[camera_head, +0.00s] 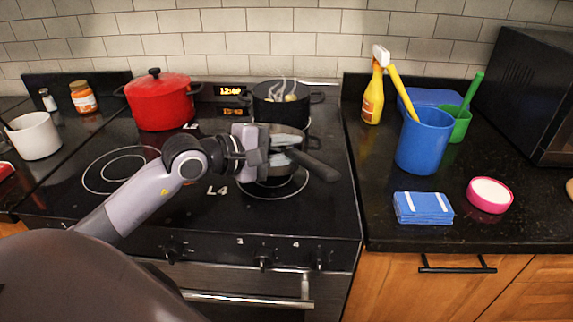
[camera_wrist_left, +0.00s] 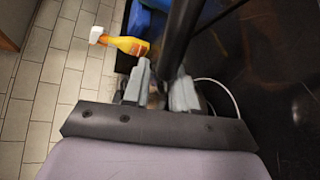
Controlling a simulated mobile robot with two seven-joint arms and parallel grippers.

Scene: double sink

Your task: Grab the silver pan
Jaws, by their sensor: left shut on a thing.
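The silver pan (camera_head: 285,138) sits on the front right burner of the black stove, mostly hidden behind my left gripper. Its black handle (camera_head: 314,165) points toward the front right. My left gripper (camera_head: 272,150) is at the pan and shut on the handle. In the left wrist view the dark handle (camera_wrist_left: 179,38) runs up between the two grey fingers of my left gripper (camera_wrist_left: 160,88). My right gripper is not in view.
A black pot (camera_head: 268,108) stands close behind the pan, and a red pot (camera_head: 160,103) is at the back left. On the right counter are a blue bucket (camera_head: 424,145), a yellow spray bottle (camera_head: 373,98), blue sponges (camera_head: 423,208) and a pink-rimmed round item (camera_head: 489,195).

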